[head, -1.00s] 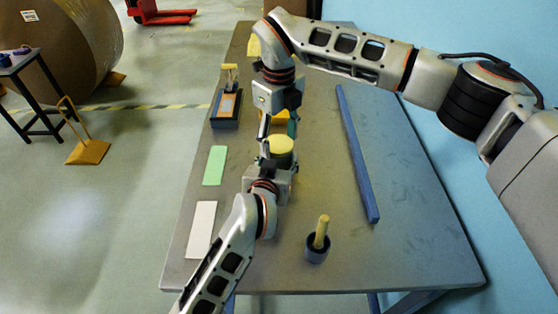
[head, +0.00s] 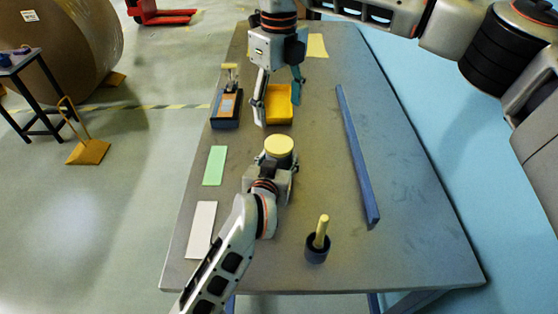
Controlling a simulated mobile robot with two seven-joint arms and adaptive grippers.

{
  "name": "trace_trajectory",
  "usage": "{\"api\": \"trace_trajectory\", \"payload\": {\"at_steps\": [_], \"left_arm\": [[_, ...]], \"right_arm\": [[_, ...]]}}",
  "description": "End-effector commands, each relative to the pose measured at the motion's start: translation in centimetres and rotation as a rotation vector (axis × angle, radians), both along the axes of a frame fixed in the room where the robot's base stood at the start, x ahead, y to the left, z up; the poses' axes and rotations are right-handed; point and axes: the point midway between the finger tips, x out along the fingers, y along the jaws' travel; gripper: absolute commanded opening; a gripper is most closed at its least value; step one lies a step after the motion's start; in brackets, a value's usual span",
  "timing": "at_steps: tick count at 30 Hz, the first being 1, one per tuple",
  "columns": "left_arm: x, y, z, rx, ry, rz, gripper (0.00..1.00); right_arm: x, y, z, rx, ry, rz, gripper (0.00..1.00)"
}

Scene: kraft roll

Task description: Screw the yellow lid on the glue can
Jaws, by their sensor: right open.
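The yellow lid (head: 279,145) sits on top of the dark glue can (head: 286,161), which stands upright near the middle of the table. It looks level; whether it is screwed tight I cannot tell. My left gripper (head: 277,162) is at the can's near side, low around its body, and appears shut on it; its fingertips are mostly hidden. My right gripper (head: 278,92) is open and empty, beyond the can and apart from the lid, with its fingers over the area of a yellow tray (head: 284,115).
A long blue bar (head: 357,155) lies on the right of the table (head: 400,240). A dark pot with a wooden handle (head: 317,247) stands near the front. Green (head: 215,166) and white (head: 201,228) sheets lie left. A dark box (head: 226,122) stands back left.

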Motion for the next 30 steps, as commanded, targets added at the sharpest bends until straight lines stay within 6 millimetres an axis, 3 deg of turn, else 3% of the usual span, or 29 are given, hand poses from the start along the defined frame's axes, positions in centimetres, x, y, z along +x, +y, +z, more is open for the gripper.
{"api": "trace_trajectory", "payload": {"at_steps": [6, 15, 16, 18, 30], "left_arm": [[0.0, 0.0, -0.1, 0.0, 0.002, 0.0, 0.0], [0.0, 0.0, -0.1, 0.0, 0.002, 0.0, 0.0], [0.0, 0.0, -0.1, 0.0, 0.002, 0.0, 0.53], [0.0, 0.0, -0.1, 0.0, 0.002, 0.0, 0.67], [-0.3, 0.1, 0.1, 0.001, 0.0, 0.0, 0.67]], "right_arm": [[0.0, 0.0, 1.9, 0.0, 0.0, 0.0, 0.68], [0.0, 0.0, 2.0, 0.0, 0.0, 0.0, 0.68], [0.0, 0.0, 2.0, 0.0, 0.0, 0.0, 0.68], [0.0, 0.0, 2.0, 0.0, 0.0, 0.0, 0.68], [0.0, 0.0, 2.0, 0.0, 0.0, -0.001, 0.68]]}}
